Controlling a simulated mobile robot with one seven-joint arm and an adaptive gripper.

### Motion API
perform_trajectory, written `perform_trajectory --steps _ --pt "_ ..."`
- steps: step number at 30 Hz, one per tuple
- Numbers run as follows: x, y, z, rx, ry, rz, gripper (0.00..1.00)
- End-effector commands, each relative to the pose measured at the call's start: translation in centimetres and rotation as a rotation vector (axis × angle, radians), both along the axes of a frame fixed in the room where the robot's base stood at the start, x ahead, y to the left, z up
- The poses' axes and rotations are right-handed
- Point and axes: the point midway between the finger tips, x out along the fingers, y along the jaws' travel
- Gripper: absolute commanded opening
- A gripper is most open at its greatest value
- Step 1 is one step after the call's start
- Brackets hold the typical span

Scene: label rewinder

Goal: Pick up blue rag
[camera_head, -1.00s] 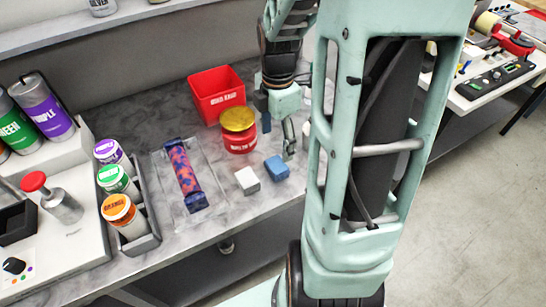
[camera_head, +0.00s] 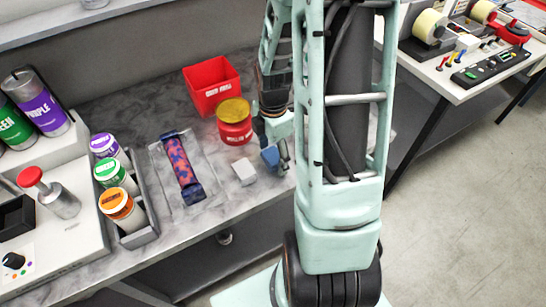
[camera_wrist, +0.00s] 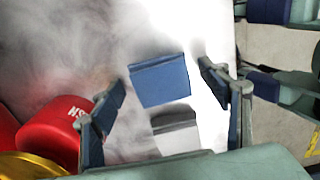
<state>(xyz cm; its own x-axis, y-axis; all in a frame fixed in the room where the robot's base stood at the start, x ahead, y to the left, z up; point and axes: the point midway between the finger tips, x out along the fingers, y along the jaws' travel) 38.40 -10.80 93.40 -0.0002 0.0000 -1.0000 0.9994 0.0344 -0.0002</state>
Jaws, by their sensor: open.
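The blue rag (camera_head: 271,158) is a small folded blue block on the marble counter, partly hidden behind my gripper in the head view. It shows clearly in the wrist view (camera_wrist: 160,82), lying between my two fingertips. My gripper (camera_head: 277,150) is open over it; in the wrist view my gripper (camera_wrist: 165,85) has one finger on each side of the rag, with gaps visible. Whether the fingertips are at the rag's height is hard to tell.
A white block (camera_head: 244,171) lies left of the rag. A red jar with yellow lid (camera_head: 235,128) stands close behind, and a red bin (camera_head: 211,92) farther back. A clear tray with a patterned roll (camera_head: 205,190) lies to the left. The counter's front edge is near.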

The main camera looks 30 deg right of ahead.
Motion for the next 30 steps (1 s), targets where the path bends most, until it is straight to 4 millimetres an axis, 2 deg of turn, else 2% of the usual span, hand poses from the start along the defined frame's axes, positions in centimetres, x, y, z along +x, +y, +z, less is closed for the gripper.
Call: perform_trajectory --steps 3,14,23,30 --pt "0.0 0.0 0.0 0.0 0.0 0.0 0.67" --pt "0.0 0.0 0.0 0.0 0.0 0.0 0.28" --pt "0.1 0.0 0.2 0.0 -0.001 0.0 0.28" --pt "0.5 0.6 1.7 0.0 -0.002 0.0 0.28"
